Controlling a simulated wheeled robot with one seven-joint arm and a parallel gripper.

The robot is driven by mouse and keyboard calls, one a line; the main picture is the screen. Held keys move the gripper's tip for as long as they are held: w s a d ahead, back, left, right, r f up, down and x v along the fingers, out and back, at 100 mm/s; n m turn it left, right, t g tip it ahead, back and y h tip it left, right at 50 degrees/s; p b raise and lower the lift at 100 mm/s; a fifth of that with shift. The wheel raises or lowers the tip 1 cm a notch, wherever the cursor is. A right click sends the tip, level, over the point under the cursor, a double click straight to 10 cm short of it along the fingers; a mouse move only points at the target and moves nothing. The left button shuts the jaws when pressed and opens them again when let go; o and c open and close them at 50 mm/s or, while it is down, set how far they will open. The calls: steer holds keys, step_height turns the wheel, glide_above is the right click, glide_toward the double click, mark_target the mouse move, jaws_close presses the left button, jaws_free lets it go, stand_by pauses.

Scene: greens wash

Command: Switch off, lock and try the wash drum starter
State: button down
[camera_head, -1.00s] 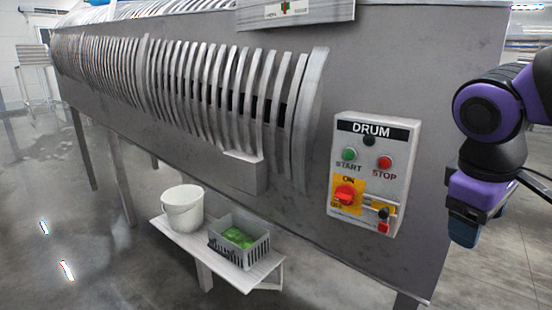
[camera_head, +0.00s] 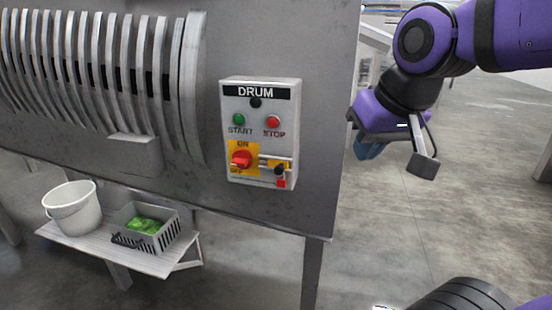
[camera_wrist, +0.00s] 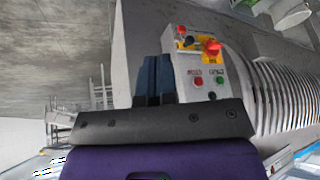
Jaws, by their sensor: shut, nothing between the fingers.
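The grey drum starter box (camera_head: 262,133) is fixed to the machine's side panel. It carries a green START button (camera_head: 239,118), a red STOP button (camera_head: 273,122) and a red rotary switch (camera_head: 241,158) on a yellow plate marked ON and OFF. Right of the switch are a yellow bar with a black part (camera_head: 279,169) and a small red block (camera_head: 281,182), possibly a padlock. My gripper (camera_head: 368,150) is right of the box, apart from it. In the wrist view its blue fingers (camera_wrist: 153,75) are together and empty, beside the box (camera_wrist: 199,70). The exact switch angle is too small to tell.
The machine's ribbed drum (camera_head: 120,75) is left of the box. Below, a low bench (camera_head: 120,257) bears a white bucket (camera_head: 73,208) and a grey crate (camera_head: 165,238) with greens. The floor right of the machine is clear.

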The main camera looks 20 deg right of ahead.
mark_target(272, 161)
steer(key=w+f+m, duration=0.3)
steer(key=w+m, duration=0.4)
steer(key=w, duration=0.7)
steer(key=shift+w+a+f, duration=0.5)
steer(key=shift+w+f, duration=0.75)
steer(key=shift+f, duration=0.4)
steer(key=shift+w+a+f, duration=0.55)
steer(key=shift+w+f, duration=0.75)
steer(key=shift+f, duration=0.4)
steer(key=shift+w+a+f, duration=0.5)
steer(key=shift+w+f, duration=0.75)
steer(key=shift+f, duration=0.4)
steer(key=shift+w+a, duration=0.65)
steer(key=shift+a, duration=0.25)
steer(key=shift+w+a, duration=0.65)
steer(key=shift+a, duration=0.2)
steer(key=v, duration=1)
steer(key=shift+s+r, duration=0.3)
steer(key=shift+s, duration=0.05)
